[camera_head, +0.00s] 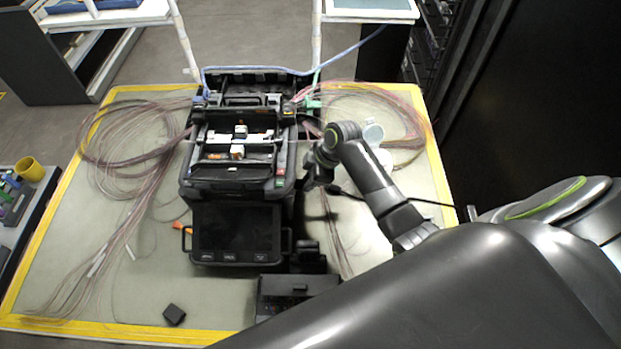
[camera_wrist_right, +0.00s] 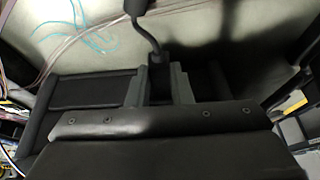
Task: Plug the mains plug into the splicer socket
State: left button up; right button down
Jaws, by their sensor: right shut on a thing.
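The black fusion splicer (camera_head: 238,180) stands mid-table with its screen toward me. My right gripper (camera_head: 318,180) is at the splicer's right side, very close to it; I cannot tell whether they touch. In the right wrist view, my right gripper (camera_wrist_right: 158,88) is shut on the black mains plug (camera_wrist_right: 160,75), between two grey fingers. The plug's black cable (camera_wrist_right: 143,25) runs up from it; in the head view the cable (camera_head: 420,201) trails right across the table. The splicer socket is hidden, and I cannot tell whether the plug touches it. My left gripper is not in view.
Bundles of thin fibres lie left (camera_head: 130,145) and right (camera_head: 390,110) of the splicer on the yellow-edged table (camera_head: 120,300). A round clear dish (camera_head: 373,132) stands behind my right arm. A small black block (camera_head: 174,314) lies at front left. A black case (camera_head: 290,288) stands in front.

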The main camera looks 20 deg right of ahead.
jog(key=shift+a, duration=0.1)
jog(key=c, duration=1.2)
grip_release()
jog(key=b+v, duration=0.1)
jog(key=v, duration=1.6)
jog(key=shift+r, duration=0.2)
